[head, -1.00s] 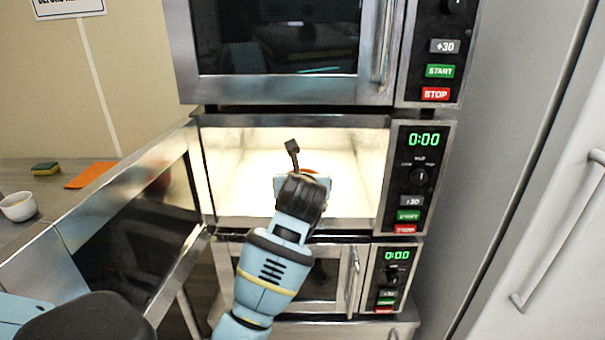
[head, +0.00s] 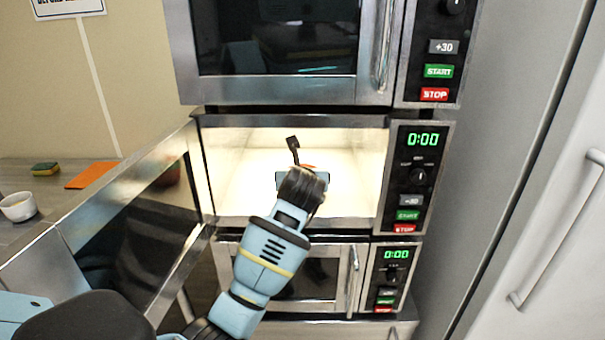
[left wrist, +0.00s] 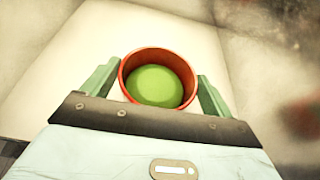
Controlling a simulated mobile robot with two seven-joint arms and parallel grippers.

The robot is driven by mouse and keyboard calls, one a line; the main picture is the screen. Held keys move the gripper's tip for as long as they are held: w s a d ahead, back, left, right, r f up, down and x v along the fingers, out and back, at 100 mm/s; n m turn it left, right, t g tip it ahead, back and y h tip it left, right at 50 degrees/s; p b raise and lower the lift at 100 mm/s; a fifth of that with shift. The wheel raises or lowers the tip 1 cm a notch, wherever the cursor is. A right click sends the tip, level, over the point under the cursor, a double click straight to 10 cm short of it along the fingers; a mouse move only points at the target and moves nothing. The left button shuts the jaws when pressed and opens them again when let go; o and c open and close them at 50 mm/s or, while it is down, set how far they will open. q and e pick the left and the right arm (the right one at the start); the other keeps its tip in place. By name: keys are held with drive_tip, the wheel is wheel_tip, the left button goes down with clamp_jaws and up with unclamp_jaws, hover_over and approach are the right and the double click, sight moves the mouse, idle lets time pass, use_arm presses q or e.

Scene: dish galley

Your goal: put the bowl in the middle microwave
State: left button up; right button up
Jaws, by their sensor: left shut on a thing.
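The middle microwave (head: 288,119) has its door (head: 135,240) swung open to the left, and its lit cavity is visible. My left gripper (head: 302,178) reaches into the cavity. In the left wrist view its two green fingers (left wrist: 157,88) are on either side of an orange-red bowl (left wrist: 158,56) and shut on it. The bowl looks upright and has a round green thing inside. In the head view only a sliver of the bowl (head: 308,166) shows past my gripper. I cannot tell whether the bowl touches the cavity floor. My right gripper is not in view.
Another microwave (head: 285,88) is stacked above and one (head: 300,303) below, both shut. A tall pale cabinet (head: 540,200) stands at right.

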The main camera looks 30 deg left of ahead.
use_arm(q)
drive_tip(key=o, duration=1.2)
drive_tip(key=shift+r, duration=0.2)
drive_tip(key=shift+s+d+r, duration=0.1)
drive_tip(key=shift+s+d, duration=0.05)
drive_tip(key=shift+s, duration=0.1)
drive_tip(key=v, duration=1.1)
drive_tip(key=shift+s+d+p, duration=0.1)
drive_tip(key=shift+s+p, duration=0.1)
drive_tip(key=shift+p, duration=0.15)
